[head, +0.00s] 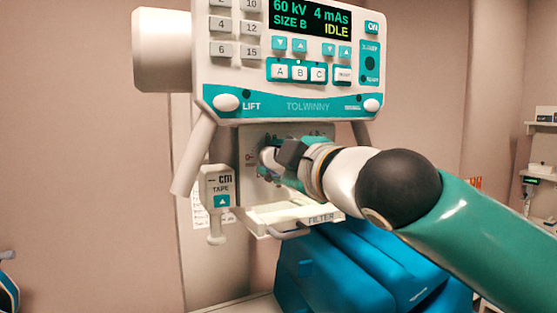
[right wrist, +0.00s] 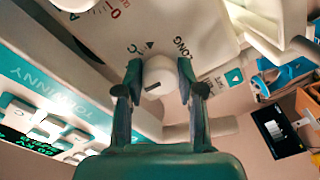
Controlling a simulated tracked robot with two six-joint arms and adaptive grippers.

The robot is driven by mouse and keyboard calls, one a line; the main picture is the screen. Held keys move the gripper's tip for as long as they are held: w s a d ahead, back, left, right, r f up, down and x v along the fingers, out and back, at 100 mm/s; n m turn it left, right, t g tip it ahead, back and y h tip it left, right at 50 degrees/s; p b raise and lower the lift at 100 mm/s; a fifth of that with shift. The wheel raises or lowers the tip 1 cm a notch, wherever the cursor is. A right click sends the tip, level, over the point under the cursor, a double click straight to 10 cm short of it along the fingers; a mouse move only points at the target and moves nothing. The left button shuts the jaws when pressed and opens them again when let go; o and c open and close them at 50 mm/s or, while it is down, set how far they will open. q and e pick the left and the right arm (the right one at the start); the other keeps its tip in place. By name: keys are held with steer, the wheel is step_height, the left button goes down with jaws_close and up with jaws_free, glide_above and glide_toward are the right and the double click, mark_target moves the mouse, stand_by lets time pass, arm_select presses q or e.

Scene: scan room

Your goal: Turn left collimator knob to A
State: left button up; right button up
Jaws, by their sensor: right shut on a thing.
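The collimator panel (head: 248,135) hangs below the console. My right gripper (head: 271,157) reaches in from the right to the panel's left part, at a pale round knob (head: 266,158). In the right wrist view, my right gripper (right wrist: 159,82) has one finger on each side of this white knob (right wrist: 157,72) and is shut on it. A short dark mark shows on the knob's face; which letter it points at I cannot tell. A "C", a small triangle and "LONG" are printed beside the knob. A second knob (right wrist: 72,4) is cut off at the top edge. My left gripper is not in view.
The console (head: 300,105) is just above, its display reading IDLE. A tape box (head: 217,187) hangs at the left and a filter tray (head: 290,216) juts out below. A blue padded thing (head: 335,270) stands underneath. The wall side at left is free.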

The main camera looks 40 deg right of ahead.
steer(key=shift+a+f, duration=0.1)
steer(key=shift+f, duration=0.05)
steer(key=o, duration=1.1)
steer(key=shift+o, duration=0.2)
steer(key=shift+s, duration=0.1)
steer(key=v, duration=1.1)
steer(key=shift+s, duration=0.3)
steer(key=shift+a, duration=0.1)
